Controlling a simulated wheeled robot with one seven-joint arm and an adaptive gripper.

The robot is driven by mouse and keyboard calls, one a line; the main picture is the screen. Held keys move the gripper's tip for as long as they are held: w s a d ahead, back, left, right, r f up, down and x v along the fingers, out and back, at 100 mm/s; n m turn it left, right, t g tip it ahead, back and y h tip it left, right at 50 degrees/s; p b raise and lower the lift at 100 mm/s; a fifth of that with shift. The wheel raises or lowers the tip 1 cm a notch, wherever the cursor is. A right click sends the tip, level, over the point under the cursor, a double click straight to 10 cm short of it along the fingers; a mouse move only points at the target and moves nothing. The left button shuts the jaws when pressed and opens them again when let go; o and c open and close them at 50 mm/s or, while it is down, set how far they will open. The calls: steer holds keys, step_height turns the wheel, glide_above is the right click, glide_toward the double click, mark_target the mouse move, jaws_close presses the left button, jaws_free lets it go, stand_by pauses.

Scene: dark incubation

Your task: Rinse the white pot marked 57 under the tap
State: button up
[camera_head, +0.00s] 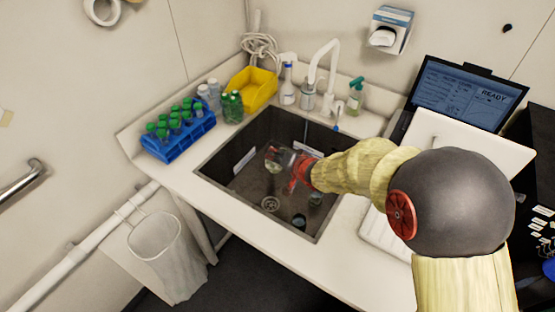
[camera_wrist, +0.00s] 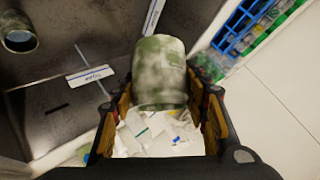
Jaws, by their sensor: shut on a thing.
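My gripper (camera_head: 292,172) reaches into the sink and is shut on a pot. In the wrist view my gripper (camera_wrist: 160,125) has a finger on each side of the pot (camera_wrist: 162,72), which is off-white with green-grey stains. No number on it can be read. In the head view the held pot (camera_head: 277,157) is a small pale shape at the fingertips, tilted and partly hidden. The white tap (camera_head: 327,55) arches over the back of the sink (camera_head: 222,172). A thin vertical line below its spout may be water. The held pot is left of and below the spout.
A dark cup (camera_head: 299,221) stands in the sink near the drain (camera_head: 270,203). A blue rack (camera_head: 180,140) of green-capped tubes and a yellow bin (camera_head: 252,88) stand left and behind. Bottles (camera_head: 288,85) line the back edge. A laptop (camera_head: 465,93) is at right.

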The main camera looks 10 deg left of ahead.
steer(key=shift+r+m+y+p, duration=0.45)
steer(key=shift+y+p, duration=0.25)
steer(key=shift+p, duration=1)
steer(key=shift+m+y+p, duration=0.25)
steer(key=shift+y+p, duration=0.05)
steer(key=shift+p, duration=0.1)
steer(key=shift+r+m+y+p, duration=0.35)
steer(key=shift+m+y+p, duration=0.1)
steer(key=shift+y, duration=0.25)
steer(key=shift+d+m+y, duration=0.15)
steer(key=shift+m+y, duration=0.1)
steer(key=shift+y, duration=0.15)
steer(key=shift+r+t, duration=0.25)
steer(key=shift+t, duration=0.05)
steer(key=shift+y, duration=0.4)
